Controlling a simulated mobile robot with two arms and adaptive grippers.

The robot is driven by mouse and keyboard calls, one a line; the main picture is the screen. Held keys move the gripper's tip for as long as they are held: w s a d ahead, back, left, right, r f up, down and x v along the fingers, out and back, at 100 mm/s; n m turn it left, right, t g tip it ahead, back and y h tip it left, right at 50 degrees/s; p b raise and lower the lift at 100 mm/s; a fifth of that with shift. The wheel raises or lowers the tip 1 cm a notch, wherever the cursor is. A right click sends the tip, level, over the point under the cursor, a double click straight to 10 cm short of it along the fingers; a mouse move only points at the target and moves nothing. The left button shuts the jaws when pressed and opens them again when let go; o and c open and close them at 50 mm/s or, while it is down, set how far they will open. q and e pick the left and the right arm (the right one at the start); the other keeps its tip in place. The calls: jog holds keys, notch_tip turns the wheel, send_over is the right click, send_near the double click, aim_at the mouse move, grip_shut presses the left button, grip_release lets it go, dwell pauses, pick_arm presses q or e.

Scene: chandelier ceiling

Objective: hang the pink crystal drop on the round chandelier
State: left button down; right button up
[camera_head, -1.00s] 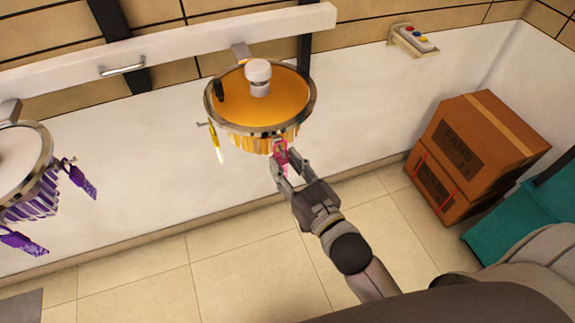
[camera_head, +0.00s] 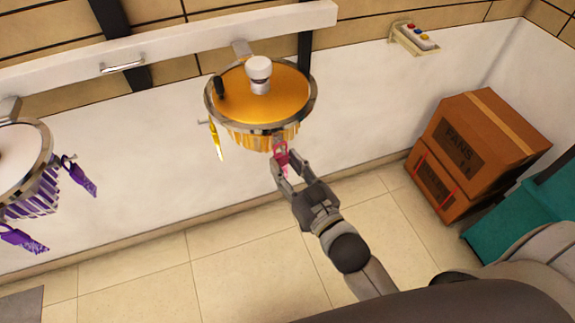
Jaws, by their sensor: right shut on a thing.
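The round chandelier (camera_head: 266,92) has an orange-gold top, a silver rim and amber drops below; it hangs from the wall beam. My right gripper (camera_head: 282,168) is at the chandelier's lower front edge, shut on the pink crystal drop (camera_head: 282,150). The drop's upper end is right at the rim; I cannot tell whether it is hooked on. The fingers hide part of the drop. A yellow drop (camera_head: 216,140) hangs at the chandelier's left side. My left gripper is not in view.
A second round chandelier with purple drops (camera_head: 36,190) is at the left edge. Stacked cardboard boxes (camera_head: 474,150) and a teal bin (camera_head: 520,225) stand at the right. A button panel (camera_head: 414,38) is on the wall ledge.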

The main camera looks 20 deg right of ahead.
jog(key=o, duration=1.1)
jog(key=shift+o, duration=0.2)
jog(key=o, duration=0.6)
jog(key=a+p+v, duration=0.1)
jog(key=v, duration=0.6)
jog(key=shift+s, duration=0.35)
jog(key=shift+a, duration=0.15)
